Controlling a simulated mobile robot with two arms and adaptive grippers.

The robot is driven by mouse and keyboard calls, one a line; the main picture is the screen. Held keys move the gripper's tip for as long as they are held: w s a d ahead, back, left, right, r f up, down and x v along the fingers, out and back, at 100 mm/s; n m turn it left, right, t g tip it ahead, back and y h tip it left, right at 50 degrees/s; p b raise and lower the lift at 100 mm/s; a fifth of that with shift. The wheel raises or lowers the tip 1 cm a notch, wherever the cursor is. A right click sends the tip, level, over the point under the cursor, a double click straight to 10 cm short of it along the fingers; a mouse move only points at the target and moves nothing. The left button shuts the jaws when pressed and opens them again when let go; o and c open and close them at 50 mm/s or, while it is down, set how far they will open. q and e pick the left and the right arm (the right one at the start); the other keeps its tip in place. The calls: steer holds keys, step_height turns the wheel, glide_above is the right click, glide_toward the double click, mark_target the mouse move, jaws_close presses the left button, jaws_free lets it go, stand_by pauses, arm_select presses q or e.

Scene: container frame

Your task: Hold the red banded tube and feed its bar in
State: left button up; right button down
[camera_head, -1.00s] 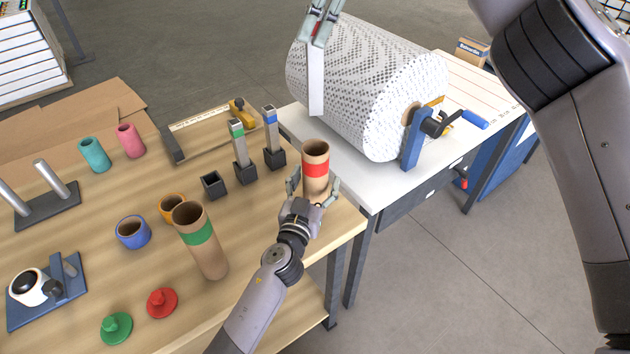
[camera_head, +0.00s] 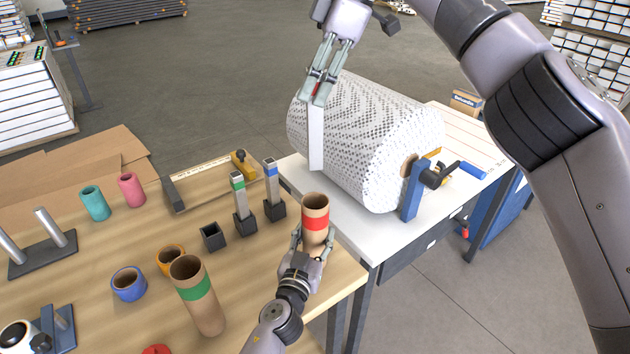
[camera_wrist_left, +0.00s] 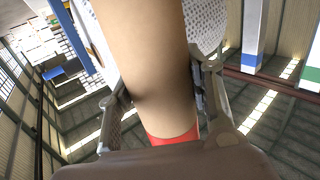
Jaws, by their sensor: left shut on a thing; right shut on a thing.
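The red banded tube (camera_head: 316,208) is a brown cardboard tube with a red band, standing upright with its open end up. My left gripper (camera_head: 312,248) is shut around its lower part; the left wrist view shows the tube (camera_wrist_left: 150,70) between both fingers. My right gripper (camera_head: 319,88) is shut on the upper end of a pale, square bar (camera_head: 316,140), with a bit of red between the fingers. The bar hangs nearly upright, its lower end a little above the tube's mouth in the picture. The depth between them is hard to judge.
A green-banded tube (camera_head: 198,298) stands at the front. Green-topped (camera_head: 240,205) and blue-topped (camera_head: 272,190) bars stand in black holders beside an empty holder (camera_head: 212,236). A large bubble-wrap roll (camera_head: 370,140) sits on the white bench behind the hanging bar.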

mark_target(316, 111)
steer(key=shift+f, duration=0.1)
steer(key=shift+f+m+t, duration=0.6)
steer(key=shift+f+m, duration=0.9)
steer(key=shift+f, duration=0.85)
step_height(316, 111, down, 13)
stand_by(0.3)
steer(key=c, duration=1.3)
jaws_free()
